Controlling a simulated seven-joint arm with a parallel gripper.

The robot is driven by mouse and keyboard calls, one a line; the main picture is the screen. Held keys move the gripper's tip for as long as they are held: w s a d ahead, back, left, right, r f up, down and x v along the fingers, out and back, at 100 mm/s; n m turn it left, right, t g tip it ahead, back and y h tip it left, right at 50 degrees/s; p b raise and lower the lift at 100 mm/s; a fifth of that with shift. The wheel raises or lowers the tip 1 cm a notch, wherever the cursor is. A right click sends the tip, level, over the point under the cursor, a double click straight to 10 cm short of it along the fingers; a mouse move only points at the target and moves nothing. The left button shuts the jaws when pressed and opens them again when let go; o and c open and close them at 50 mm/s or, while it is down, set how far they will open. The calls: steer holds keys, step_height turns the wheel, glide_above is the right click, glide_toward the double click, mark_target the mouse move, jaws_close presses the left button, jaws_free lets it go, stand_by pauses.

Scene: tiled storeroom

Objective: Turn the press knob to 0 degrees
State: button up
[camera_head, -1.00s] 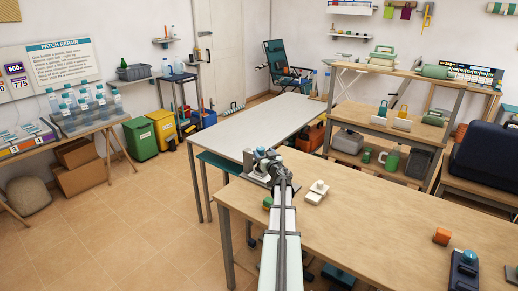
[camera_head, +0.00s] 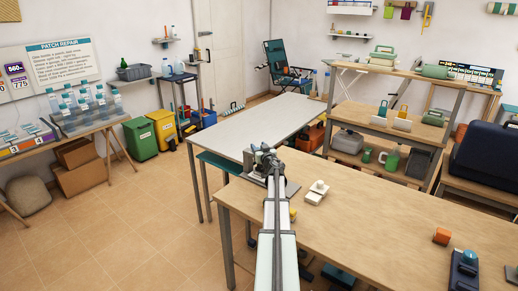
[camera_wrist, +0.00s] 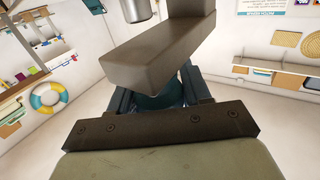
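The grey press (camera_head: 258,172) stands on a dark base at the left end of the wooden workbench. My arm reaches to it, and my gripper (camera_head: 269,160) is right at the press, too small there to make out its fingers. In the wrist view, a thick grey bar and a metal cylinder, which look like press parts, are close in front of the camera. My gripper's dark blue fingers (camera_wrist: 160,98) show on both sides below the bar. A dark teal surface lies between them; I cannot tell whether it is the knob or is gripped. The knob's angle is hidden.
The wooden workbench (camera_head: 370,222) has a small white device (camera_head: 317,193) just right of the press. A white table (camera_head: 262,128) stands behind, and a shelf unit stands at the back right.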

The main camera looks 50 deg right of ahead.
steer(key=c, duration=0.5)
